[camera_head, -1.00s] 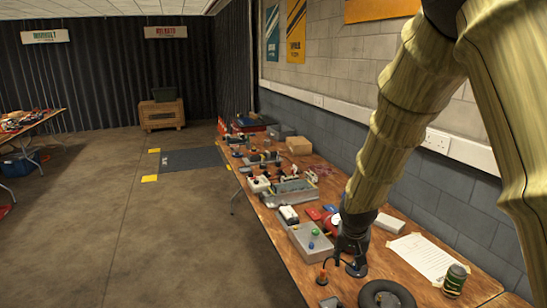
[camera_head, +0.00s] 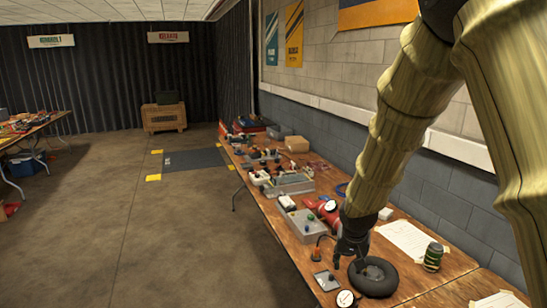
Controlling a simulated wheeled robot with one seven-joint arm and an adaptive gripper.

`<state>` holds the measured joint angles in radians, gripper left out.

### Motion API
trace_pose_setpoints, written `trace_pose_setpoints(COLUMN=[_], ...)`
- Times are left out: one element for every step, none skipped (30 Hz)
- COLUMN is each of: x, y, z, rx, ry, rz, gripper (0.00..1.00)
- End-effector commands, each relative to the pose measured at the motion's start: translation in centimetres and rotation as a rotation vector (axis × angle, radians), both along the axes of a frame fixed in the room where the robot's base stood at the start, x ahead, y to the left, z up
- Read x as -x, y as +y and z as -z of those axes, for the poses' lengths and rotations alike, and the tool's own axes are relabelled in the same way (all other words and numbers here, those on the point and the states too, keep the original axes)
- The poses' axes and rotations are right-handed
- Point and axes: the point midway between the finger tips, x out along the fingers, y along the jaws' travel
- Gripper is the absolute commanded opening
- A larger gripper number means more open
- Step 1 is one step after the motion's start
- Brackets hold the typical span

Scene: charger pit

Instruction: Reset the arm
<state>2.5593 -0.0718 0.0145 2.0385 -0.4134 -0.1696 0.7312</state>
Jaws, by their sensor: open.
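My arm (camera_head: 405,100), in a pale yellow sleeve, comes down from the upper right of the head view. My gripper (camera_head: 345,262) is at its lower end, dark and pointing down over the near part of the long wooden workbench (camera_head: 300,262). It is open, and I see nothing held in it. Its fingertips are small and partly hard to make out. They are close to the left edge of a black rubber ring (camera_head: 374,277); I cannot tell whether they touch it.
A grey box (camera_head: 307,226) with coloured buttons, a red cylinder (camera_head: 322,212), a dark green can (camera_head: 433,257), a paper sheet (camera_head: 402,240) and a small gauge (camera_head: 345,298) crowd the bench. A block wall (camera_head: 440,180) borders its right. Open floor (camera_head: 130,240) lies left.

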Motion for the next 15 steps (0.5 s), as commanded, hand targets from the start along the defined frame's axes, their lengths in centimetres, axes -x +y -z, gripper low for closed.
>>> trace_pose_setpoints(x=[0.3,0.5,0.7,1.0,1.2,1.5,1.7,2.0,2.4,2.6,3.0,3.5,3.9,4.3,4.9], y=[0.0,0.1,0.1,0.1,0.2,0.2,0.3,0.3,0.3,0.4,0.4,0.5,0.5,0.6,0.6], z=[1.1,1.6,2.4,2.9,3.5,4.3,4.9,5.5,6.5,7.1,7.9,8.9,9.8,10.7,12.0], rx=[-0.004,-0.006,-0.01,-0.013,-0.016,-0.019,-0.022,-0.025,-0.029,-0.032,-0.036,-0.04,-0.044,-0.048,-0.052], ry=[0.008,0.012,0.017,0.021,0.025,0.031,0.035,0.04,0.046,0.05,0.054,0.063,0.068,0.074,0.085], rz=[-0.004,-0.007,-0.012,-0.015,-0.017,-0.021,-0.024,-0.029,-0.034,-0.038,-0.042,-0.047,-0.05,-0.055,-0.063], gripper=[0.41,0.41,0.41,0.41,0.41,0.41,0.41,0.41,0.41,0.41,0.41,0.41,0.41,0.41,0.41])
